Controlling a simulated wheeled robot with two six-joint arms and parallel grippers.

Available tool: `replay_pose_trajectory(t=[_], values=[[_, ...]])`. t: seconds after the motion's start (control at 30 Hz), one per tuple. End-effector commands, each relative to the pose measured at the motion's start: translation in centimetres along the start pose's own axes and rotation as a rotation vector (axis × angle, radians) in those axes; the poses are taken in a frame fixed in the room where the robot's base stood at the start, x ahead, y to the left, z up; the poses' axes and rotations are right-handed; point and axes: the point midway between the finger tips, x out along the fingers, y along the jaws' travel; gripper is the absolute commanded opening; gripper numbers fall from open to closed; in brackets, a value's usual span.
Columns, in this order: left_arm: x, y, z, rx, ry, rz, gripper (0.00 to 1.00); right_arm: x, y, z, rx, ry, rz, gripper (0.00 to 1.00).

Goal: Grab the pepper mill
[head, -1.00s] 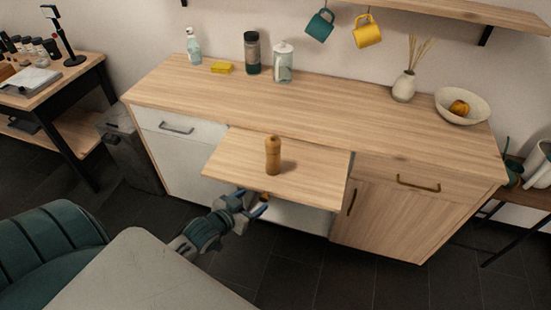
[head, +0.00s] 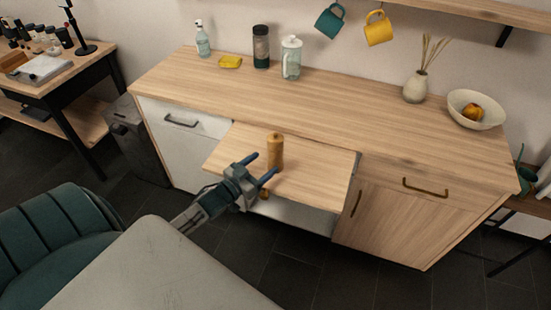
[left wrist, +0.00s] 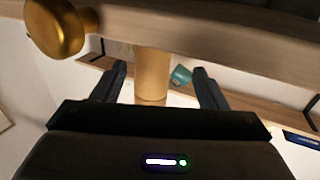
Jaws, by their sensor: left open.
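The pepper mill (head: 276,153) is a light wooden cylinder with a small knob on top. It stands upright on the pulled-out wooden board (head: 315,175). My left gripper (head: 263,166) is open at the mill's front left, above the board's front edge, its fingers pointing toward the mill. In the left wrist view, which looks upside down, the mill (left wrist: 153,72) shows between the two open fingers (left wrist: 160,85). I cannot tell whether a finger touches it. My right gripper is not in view.
The board has a round brass knob (head: 264,194) at its front, close under my gripper; it also shows in the left wrist view (left wrist: 58,28). The counter (head: 350,110) behind holds a tumbler (head: 261,47), a glass jar (head: 291,58) and a bowl (head: 476,112). A teal chair (head: 50,240) stands at left.

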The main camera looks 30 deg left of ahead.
Motion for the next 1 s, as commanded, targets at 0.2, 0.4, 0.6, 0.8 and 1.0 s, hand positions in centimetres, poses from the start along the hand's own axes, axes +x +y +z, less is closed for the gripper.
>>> replay_pose_trajectory(t=[0.2, 0.4, 0.6, 0.8, 1.0], values=[[1.6, 0.1, -0.3, 0.0, 0.001, 0.0, 0.67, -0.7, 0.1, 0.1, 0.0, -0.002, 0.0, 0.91], [2.1, 0.1, -0.3, 0.001, 0.0, 0.001, 0.67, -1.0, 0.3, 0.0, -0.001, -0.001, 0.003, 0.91], [3.7, 0.5, -1.1, -0.002, 0.0, -0.001, 0.67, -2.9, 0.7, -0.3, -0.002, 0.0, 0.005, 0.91], [6.3, 0.8, -1.1, -0.002, 0.0, -0.001, 0.67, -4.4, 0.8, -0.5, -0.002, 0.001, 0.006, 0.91], [7.2, 0.9, -0.8, -0.001, 0.0, 0.001, 0.67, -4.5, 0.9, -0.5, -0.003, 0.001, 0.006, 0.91]])
